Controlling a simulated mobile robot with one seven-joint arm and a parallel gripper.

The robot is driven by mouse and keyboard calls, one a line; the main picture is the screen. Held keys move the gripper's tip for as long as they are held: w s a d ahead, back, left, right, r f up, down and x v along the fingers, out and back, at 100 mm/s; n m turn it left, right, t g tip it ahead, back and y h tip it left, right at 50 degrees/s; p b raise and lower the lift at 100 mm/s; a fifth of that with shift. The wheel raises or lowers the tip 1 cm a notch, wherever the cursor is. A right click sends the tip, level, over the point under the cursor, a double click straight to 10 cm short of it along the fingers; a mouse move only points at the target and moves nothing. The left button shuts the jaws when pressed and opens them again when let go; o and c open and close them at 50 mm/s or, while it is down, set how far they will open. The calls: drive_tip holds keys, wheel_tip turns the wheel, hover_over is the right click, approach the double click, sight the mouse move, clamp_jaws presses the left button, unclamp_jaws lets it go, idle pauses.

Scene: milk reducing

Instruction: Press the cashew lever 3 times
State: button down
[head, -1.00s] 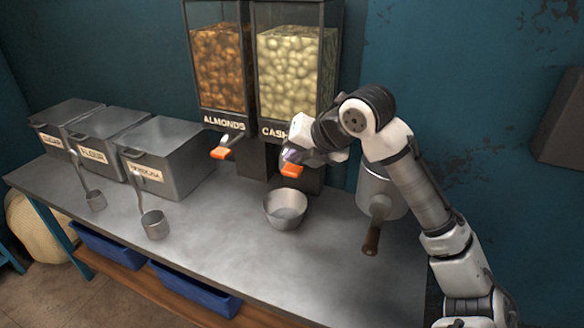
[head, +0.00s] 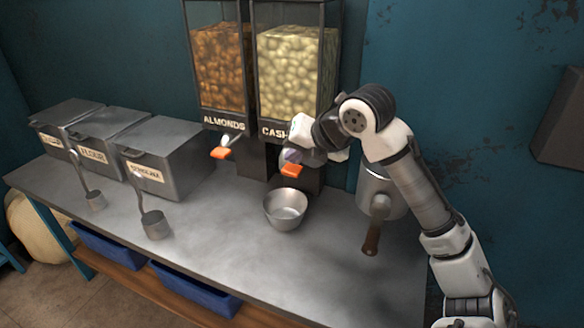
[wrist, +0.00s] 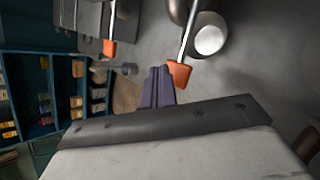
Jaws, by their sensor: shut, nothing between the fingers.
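The cashew dispenser (head: 296,75) stands at the back, its label partly hidden by my arm. Its lever has an orange tip (head: 292,171), which also shows in the wrist view (wrist: 180,74) at the end of a metal rod. My gripper (head: 290,156) is shut and empty, just above the orange tip in the head view. In the wrist view its purple fingers (wrist: 157,88) are together, just left of the tip. I cannot tell whether they touch it. A metal bowl (head: 286,210) stands on the table in front of the cashew dispenser.
The almond dispenser (head: 219,70) with its orange lever tip (head: 220,153) is to the left. Labelled metal bins (head: 168,160) and scoops (head: 156,226) are farther left. A metal container with a handle (head: 372,235) stands right of the bowl. The front table surface (head: 230,255) is clear.

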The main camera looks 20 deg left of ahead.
sight(292, 169)
drive_tip(key=shift+f, duration=0.4)
drive_tip(key=shift+f+b, duration=1.2)
drive_tip(key=shift+f, duration=0.1)
idle(1.0)
drive_tip(key=shift+r, duration=0.15)
drive_tip(key=shift+r+p, duration=1.25)
drive_tip(key=shift+r, duration=0.35)
drive_tip(key=shift+r+p, duration=1.85)
drive_tip(key=shift+r, duration=0.65)
